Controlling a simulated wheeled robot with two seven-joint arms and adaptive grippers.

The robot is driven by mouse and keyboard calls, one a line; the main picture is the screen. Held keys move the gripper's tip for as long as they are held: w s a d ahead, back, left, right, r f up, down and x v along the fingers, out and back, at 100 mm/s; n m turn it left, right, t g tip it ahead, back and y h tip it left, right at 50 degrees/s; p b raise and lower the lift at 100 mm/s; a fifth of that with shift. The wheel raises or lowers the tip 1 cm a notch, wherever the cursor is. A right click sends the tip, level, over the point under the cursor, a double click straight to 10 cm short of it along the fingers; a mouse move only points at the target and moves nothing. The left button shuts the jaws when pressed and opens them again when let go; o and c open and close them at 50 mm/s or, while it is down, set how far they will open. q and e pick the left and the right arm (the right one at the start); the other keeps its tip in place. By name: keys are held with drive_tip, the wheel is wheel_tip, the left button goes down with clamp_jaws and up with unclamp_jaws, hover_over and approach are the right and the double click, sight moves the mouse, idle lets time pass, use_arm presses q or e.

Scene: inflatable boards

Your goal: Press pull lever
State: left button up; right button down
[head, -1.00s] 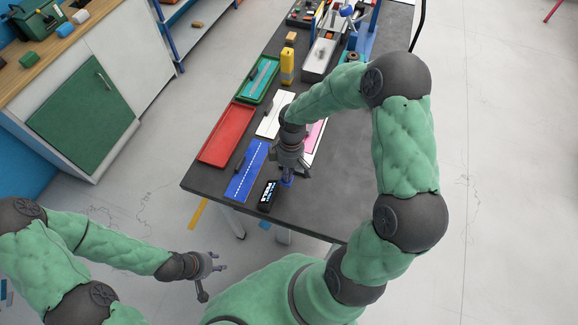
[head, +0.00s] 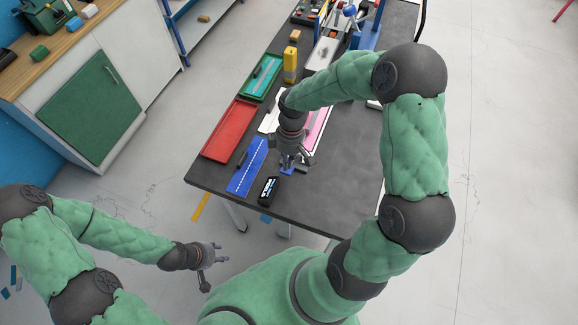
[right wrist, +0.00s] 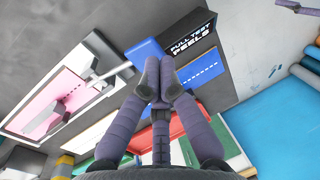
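The black sign block reading "PULL TEST PEELS" (head: 268,191) stands near the table's front edge; it also shows in the right wrist view (right wrist: 188,43). My right gripper (head: 289,167) is over the table just behind it. In the right wrist view its fingertips (right wrist: 158,72) are together, with a blue block (right wrist: 148,57) behind them; I cannot tell whether they touch it. A pale bar (right wrist: 110,72) runs from the blue block towards the white-framed pink board (right wrist: 60,88). No part is clearly recognisable as the lever. My left gripper (head: 217,257) is open and empty, off the table.
A blue board with a dashed line (head: 246,168), a red tray (head: 230,131) and a green tray (head: 262,78) line the table's left side. A yellow bottle-like object (head: 290,64) stands behind. The table (head: 335,190) is bare at the front right.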

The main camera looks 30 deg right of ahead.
use_arm(q)
drive_tip(key=shift+w+a+r+p, duration=0.1)
drive_tip(key=shift+r+p, duration=0.25)
drive_tip(key=shift+r, duration=0.05)
use_arm(e)
drive_tip(key=s+a+v, duration=0.1)
drive_tip(key=v, duration=0.5)
drive_tip(key=shift+a+r, duration=0.3)
drive_tip(key=shift+r, duration=0.2)
